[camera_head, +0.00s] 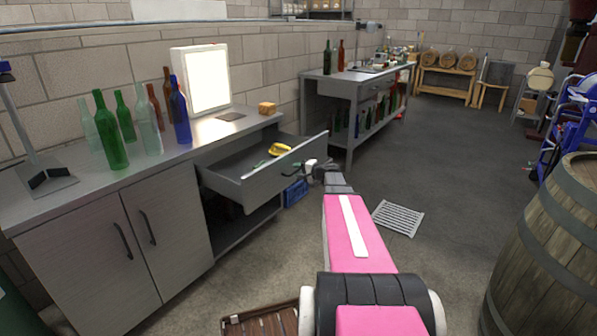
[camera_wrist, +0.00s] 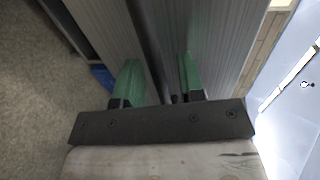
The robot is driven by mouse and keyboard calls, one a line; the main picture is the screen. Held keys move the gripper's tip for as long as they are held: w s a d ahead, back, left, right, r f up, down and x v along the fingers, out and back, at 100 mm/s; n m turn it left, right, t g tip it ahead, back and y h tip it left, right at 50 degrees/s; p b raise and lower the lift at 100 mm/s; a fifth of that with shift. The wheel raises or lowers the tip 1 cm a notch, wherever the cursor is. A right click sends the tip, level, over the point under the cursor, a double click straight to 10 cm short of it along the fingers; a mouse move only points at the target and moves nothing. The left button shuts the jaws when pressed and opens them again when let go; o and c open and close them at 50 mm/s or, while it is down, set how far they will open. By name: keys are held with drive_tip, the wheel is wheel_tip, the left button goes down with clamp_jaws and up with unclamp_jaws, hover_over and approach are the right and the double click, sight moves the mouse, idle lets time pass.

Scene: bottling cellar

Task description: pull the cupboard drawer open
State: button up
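The cupboard drawer (camera_head: 262,187) under the worktop stands pulled well out, with its inside showing in the head view. A yellow item (camera_head: 279,149) and a small green item lie in it. My gripper (camera_head: 311,168) is at the outer face of the drawer front. In the wrist view, a dark handle bar (camera_wrist: 149,40) runs between the two green fingers (camera_wrist: 158,78). Gaps show between the bar and the fingers, so the gripper looks open around the handle. In the head view the handle is largely hidden by my gripper.
Several bottles (camera_head: 111,135) and a bright light panel (camera_head: 207,78) stand on the worktop. A blue crate (camera_head: 295,193) is on the floor beyond the drawer. A barrel (camera_head: 550,250) stands at the right; a floor grate (camera_head: 398,218) lies between.

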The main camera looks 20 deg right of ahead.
drive_tip(key=v, duration=1.1)
drive_tip(key=shift+f, duration=0.1)
drive_tip(key=s+a+f+n+g+h, duration=0.1)
drive_tip(key=s+a+f+n+g, duration=0.3)
drive_tip(key=a, duration=0.5)
drive_tip(key=s+a+f+n+g+h, duration=0.1)
drive_tip(key=s+a+f+n+g, duration=0.1)
drive_tip(key=s+a+f+g, duration=0.45)
drive_tip(key=s+a+f+n+g+h, duration=0.2)
drive_tip(key=s+a+n+h, duration=0.2)
drive_tip(key=s, duration=0.9)
drive_tip(key=a+h, duration=0.3)
drive_tip(key=a, duration=0.1)
drive_tip(key=shift+a+n, duration=0.35)
drive_tip(key=shift+n, duration=0.05)
drive_tip(key=shift+f, duration=0.15)
